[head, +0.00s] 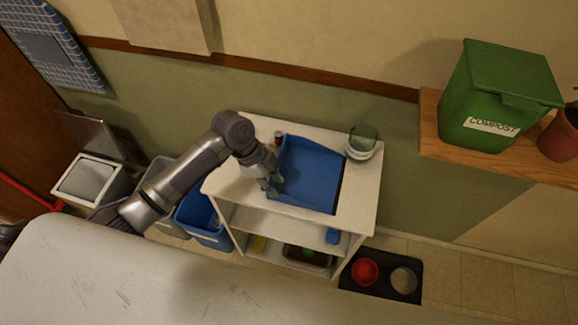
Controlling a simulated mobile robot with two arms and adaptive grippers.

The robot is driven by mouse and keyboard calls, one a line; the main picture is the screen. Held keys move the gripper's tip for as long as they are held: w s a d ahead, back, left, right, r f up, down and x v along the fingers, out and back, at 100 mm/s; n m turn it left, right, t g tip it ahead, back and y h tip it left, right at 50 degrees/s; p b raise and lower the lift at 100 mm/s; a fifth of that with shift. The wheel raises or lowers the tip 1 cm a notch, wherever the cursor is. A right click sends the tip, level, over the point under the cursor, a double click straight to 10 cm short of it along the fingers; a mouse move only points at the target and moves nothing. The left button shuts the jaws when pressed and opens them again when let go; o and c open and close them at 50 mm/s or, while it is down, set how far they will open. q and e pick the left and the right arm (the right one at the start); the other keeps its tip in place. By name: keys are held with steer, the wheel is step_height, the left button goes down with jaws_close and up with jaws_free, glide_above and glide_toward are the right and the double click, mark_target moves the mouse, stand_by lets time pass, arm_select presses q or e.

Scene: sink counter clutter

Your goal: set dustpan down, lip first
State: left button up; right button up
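The blue dustpan (312,176) is over the top of a white shelf unit (362,205), with its broad open pan facing up. A dark band runs along its right edge, and I cannot tell how much of its lip touches the top. My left gripper (271,184) is at the dustpan's left side, where the handle would be, and its fingers appear closed on it. The handle is mostly hidden by the gripper, with a bit of green showing there. My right gripper is not in view.
A glass jar (361,143) stands at the shelf top's back right corner, and a small brown-capped item (278,138) behind the dustpan. A blue bin (204,222) stands left of the unit. A green compost bin (497,95) sits on a wooden wall shelf. Bowls (365,271) lie on the floor.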

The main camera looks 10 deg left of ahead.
mark_target(280, 201)
arm_select(q)
steer(key=shift+s+d+f, duration=0.1)
steer(key=shift+d+f, duration=0.15)
steer(key=shift+f, duration=0.45)
steer(key=f, duration=0.1)
steer(key=f+p, duration=0.1)
steer(key=f, duration=0.2)
steer(key=shift+d+f+p, duration=0.1)
steer(key=shift+d+p, duration=0.2)
steer(key=shift+p, duration=0.05)
steer(key=shift+d+f, duration=0.2)
steer(key=shift+f, duration=0.35)
jaws_close()
